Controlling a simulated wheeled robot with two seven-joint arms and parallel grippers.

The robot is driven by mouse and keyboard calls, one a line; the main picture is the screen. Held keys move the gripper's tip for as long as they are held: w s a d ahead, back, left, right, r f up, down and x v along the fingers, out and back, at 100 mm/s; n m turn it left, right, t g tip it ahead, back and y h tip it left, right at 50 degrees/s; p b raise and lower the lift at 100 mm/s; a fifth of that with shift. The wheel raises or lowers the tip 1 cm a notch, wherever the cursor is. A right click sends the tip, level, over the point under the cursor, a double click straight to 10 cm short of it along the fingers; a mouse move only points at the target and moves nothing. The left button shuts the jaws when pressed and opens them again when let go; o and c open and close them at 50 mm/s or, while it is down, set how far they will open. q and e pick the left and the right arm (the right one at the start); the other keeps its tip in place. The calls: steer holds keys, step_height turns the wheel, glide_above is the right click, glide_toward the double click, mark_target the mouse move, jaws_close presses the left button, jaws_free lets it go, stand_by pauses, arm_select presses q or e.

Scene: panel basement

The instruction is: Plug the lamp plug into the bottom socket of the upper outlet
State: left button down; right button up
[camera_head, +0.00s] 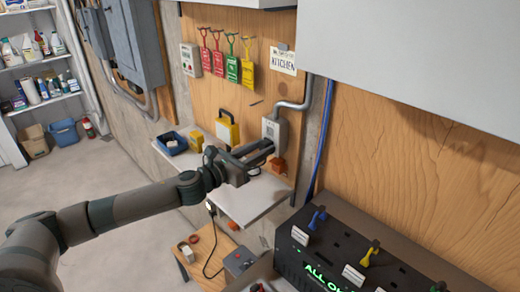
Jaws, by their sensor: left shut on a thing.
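My left gripper (266,151) reaches in from the left, its fingertips close to the lower part of a grey wall outlet box (281,128). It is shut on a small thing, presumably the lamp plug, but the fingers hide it. I cannot tell whether that thing touches the outlet. The outlet's lower face is partly covered by the gripper, and its bottom socket cannot be made out. My right gripper is not in view.
A conduit (294,106) bends to the outlet box. A small orange thing (279,165) is just below it. A white shelf (248,200) lies under the gripper, with a yellow case (228,131) behind. A black switch panel (340,250) stands at lower right.

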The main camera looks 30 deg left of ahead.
arm_select(q)
steer(key=shift+w, duration=0.1)
stand_by(0.3)
steer(key=c, duration=1.3)
jaws_free()
steer(key=shift+o, duration=0.2)
steer(key=b+v, duration=0.6)
steer(key=v, duration=1.1)
steer(key=shift+s+a, duration=0.1)
steer(key=shift+s, duration=0.1)
steer(key=shift+f, duration=0.15)
